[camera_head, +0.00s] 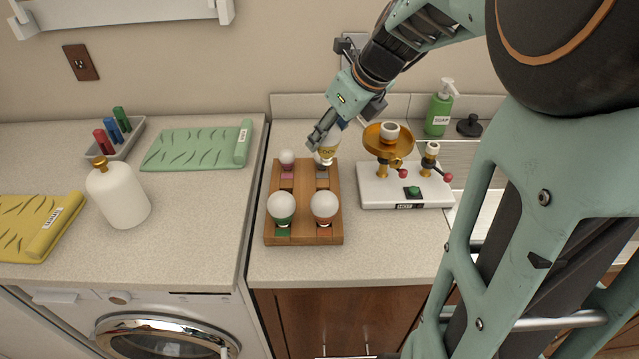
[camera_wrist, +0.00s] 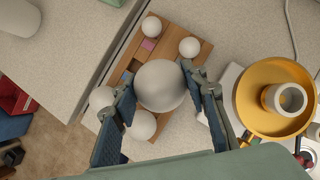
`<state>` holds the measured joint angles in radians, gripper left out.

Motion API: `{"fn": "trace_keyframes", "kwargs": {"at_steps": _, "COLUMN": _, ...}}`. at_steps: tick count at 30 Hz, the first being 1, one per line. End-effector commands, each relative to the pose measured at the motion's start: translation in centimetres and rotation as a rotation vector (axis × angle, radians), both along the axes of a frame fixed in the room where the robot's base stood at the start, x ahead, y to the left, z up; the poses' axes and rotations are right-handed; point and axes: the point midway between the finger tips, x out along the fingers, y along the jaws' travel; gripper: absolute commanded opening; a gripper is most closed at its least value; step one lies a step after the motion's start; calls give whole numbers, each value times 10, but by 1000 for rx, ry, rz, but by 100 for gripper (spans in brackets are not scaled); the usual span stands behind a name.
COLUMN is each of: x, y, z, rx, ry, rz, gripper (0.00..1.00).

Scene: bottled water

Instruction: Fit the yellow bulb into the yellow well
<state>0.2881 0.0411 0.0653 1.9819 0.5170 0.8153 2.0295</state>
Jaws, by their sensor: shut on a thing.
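My gripper (camera_wrist: 162,90) is shut on a large white bulb (camera_wrist: 159,87), with one finger on each side of it. In the head view my gripper (camera_head: 322,132) is over the back right of a wooden rack (camera_head: 274,192). A white bulb with yellow on its lower part (camera_head: 328,152) shows just below the fingers; the fingers partly hide it. In the wrist view the held bulb covers the middle of the rack (camera_wrist: 172,37). I cannot make out a yellow well under it.
A white bulb with a green base (camera_head: 282,206), one with a red base (camera_head: 324,206) and one by a pink mark (camera_head: 287,158) sit on the rack. Right of it is a white stand (camera_head: 375,198) with a gold dish (camera_head: 374,139). Clear counter lies in front.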

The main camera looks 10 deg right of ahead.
Motion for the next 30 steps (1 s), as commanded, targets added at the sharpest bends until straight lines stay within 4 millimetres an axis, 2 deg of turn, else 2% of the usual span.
{"fn": "trace_keyframes", "kwargs": {"at_steps": 5, "x": -2, "y": 9, "z": -20, "rx": 0, "ry": 1, "rz": -1, "gripper": 15}}
{"fn": "trace_keyframes", "kwargs": {"at_steps": 9, "x": -2, "y": 9, "z": -44, "rx": 0, "ry": 3, "rz": -1, "gripper": 15}}
{"fn": "trace_keyframes", "kwargs": {"at_steps": 16, "x": -1, "y": 9, "z": -68, "rx": 0, "ry": 1, "rz": -2, "gripper": 15}}
{"fn": "trace_keyframes", "kwargs": {"at_steps": 22, "x": -2, "y": 9, "z": -101, "rx": 1, "ry": 2, "rz": -3, "gripper": 15}}
{"fn": "trace_keyframes", "kwargs": {"at_steps": 25, "x": -1, "y": 9, "z": -109, "rx": -1, "ry": -1, "rz": -1, "gripper": 15}}
{"fn": "trace_keyframes", "kwargs": {"at_steps": 30, "x": -1, "y": 9, "z": -109, "rx": -2, "ry": -2, "rz": -1, "gripper": 15}}
